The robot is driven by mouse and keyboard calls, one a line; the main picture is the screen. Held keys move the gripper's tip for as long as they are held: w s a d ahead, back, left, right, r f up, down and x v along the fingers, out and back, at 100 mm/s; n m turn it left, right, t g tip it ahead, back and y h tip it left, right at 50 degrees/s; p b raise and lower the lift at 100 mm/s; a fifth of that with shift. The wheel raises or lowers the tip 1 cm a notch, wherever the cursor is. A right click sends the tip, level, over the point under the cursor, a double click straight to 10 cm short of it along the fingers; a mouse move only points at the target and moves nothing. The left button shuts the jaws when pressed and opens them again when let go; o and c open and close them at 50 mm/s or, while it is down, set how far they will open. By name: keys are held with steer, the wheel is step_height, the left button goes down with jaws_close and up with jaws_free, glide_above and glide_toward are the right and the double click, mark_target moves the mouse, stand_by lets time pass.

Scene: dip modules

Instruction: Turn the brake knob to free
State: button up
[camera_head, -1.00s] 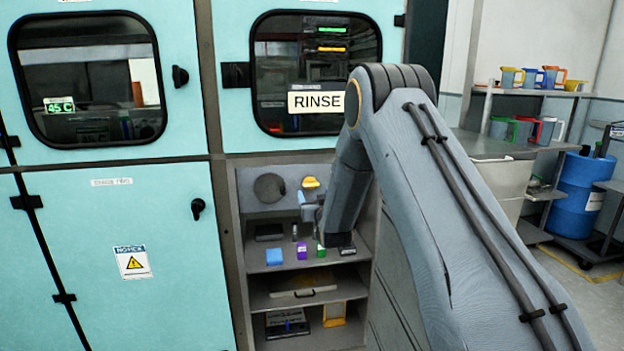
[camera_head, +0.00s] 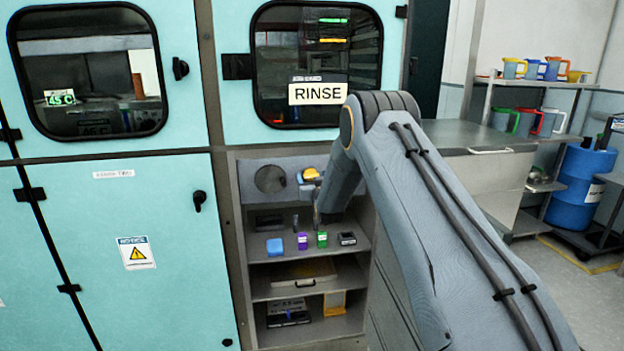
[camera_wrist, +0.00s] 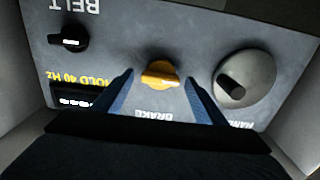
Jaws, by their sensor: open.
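The brake knob (camera_wrist: 160,75) is a yellow-orange knob on a grey panel, with the word BRAKE upside down beside it in the wrist view. In the head view the knob (camera_head: 310,173) shows at the upper part of the recessed niche, partly covered by my gripper. My gripper (camera_wrist: 158,82) is open, with one blue finger on each side of the knob. I cannot tell whether the fingers touch it. The knob's pointer setting is not clear, and no "free" mark is readable.
A round grey hand dial (camera_wrist: 245,80) is right of the knob in the wrist view; a small black knob (camera_wrist: 69,40) is at the left. Below the panel, a shelf holds a blue block (camera_head: 275,247), a purple item (camera_head: 302,241) and a green item (camera_head: 322,239). Niche walls stand close on both sides.

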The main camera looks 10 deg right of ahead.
steer(key=c, duration=1)
steer(key=shift+c, duration=0.2)
steer(key=shift+m+b, duration=0.3)
steer(key=shift+m, duration=0.1)
steer(key=m+b, duration=0.2)
steer(key=m, duration=0.1)
steer(key=shift+d+m, duration=0.1)
steer(key=shift+m, duration=0.3)
steer(key=m+b, duration=0.5)
steer(key=m, duration=0.8)
steer(key=shift+d+f+b, duration=0.1)
steer(key=shift+f+b, duration=0.05)
steer(key=shift+b, duration=0.2)
steer(key=shift+m, duration=0.3)
